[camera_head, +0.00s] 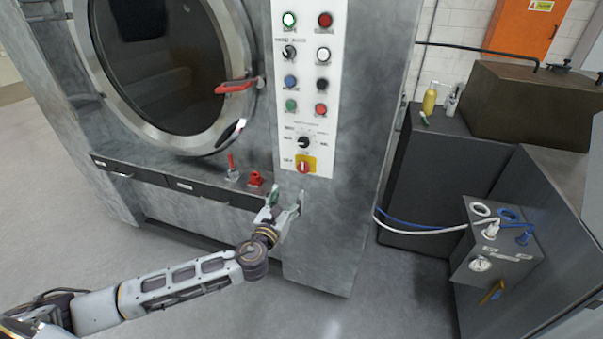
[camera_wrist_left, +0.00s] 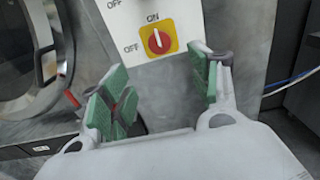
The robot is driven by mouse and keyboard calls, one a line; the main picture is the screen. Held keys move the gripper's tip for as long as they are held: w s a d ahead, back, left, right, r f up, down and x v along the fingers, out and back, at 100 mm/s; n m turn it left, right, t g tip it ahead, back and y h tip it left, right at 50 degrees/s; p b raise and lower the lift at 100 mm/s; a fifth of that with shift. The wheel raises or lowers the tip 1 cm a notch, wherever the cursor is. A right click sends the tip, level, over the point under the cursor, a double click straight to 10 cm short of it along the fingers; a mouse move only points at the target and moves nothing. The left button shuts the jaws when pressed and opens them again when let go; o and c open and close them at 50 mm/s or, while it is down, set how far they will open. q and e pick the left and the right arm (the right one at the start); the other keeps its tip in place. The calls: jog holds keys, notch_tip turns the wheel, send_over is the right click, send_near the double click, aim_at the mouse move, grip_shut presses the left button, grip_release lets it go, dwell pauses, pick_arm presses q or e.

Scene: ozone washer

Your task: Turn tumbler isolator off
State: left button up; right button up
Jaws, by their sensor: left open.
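The isolator switch is a red rotary knob on a yellow plate (camera_head: 305,164) at the bottom of the white control panel. It shows larger in the left wrist view (camera_wrist_left: 159,40), with "ON" printed above and "OFF" to its left. The knob's white line stands about upright, toward "ON". My left gripper (camera_head: 286,203) is open and empty just below the switch, apart from it. In the left wrist view its green-padded fingers (camera_wrist_left: 160,92) are spread, with the knob beyond and above them. My right gripper is not in view.
The panel (camera_head: 308,80) carries several buttons and selector knobs above the switch. A round washer door (camera_head: 165,60) with a red handle (camera_head: 235,87) is at left. Small red fittings (camera_head: 255,179) sit on the ledge near my gripper. Dark cabinets (camera_head: 430,165) stand at right.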

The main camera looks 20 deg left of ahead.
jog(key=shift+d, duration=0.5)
pick_arm(q)
jog(key=shift+w, duration=0.1)
jog(key=p, duration=0.1)
send_near(303, 170)
jog(key=shift+w, duration=1.4)
jog(key=shift+w+d+r+p, duration=0.1)
jog(key=shift+w+p, duration=0.2)
jog(key=shift+w, duration=2.55)
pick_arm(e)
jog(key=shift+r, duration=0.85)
